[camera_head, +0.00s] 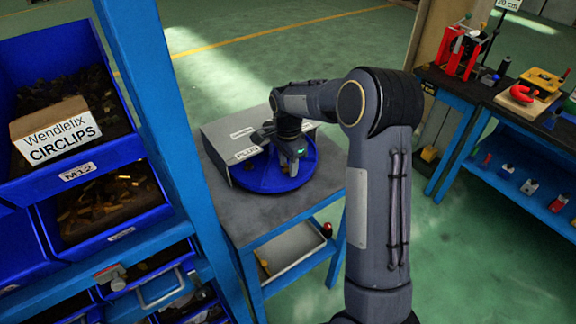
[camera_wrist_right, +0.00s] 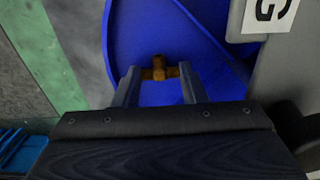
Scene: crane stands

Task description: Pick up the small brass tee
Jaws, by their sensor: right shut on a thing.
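The small brass tee (camera_wrist_right: 159,69) shows in the right wrist view between the two fingers of my right gripper (camera_wrist_right: 158,76). The gripper is shut on it, over a round blue tray (camera_wrist_right: 130,30). In the head view my right gripper (camera_head: 289,163) points down over the same blue tray (camera_head: 262,184) on the small table; the tee is too small to make out there. I cannot tell whether the tee touches the tray. My left gripper is in neither view.
A grey box with labels (camera_head: 218,135) stands on the grey-topped table (camera_head: 240,216), close beside the tray. A blue rack with bins (camera_head: 110,208) and a circlips box (camera_head: 57,133) is at the left. A workbench (camera_head: 470,95) with tools stands at the right. Green floor lies between.

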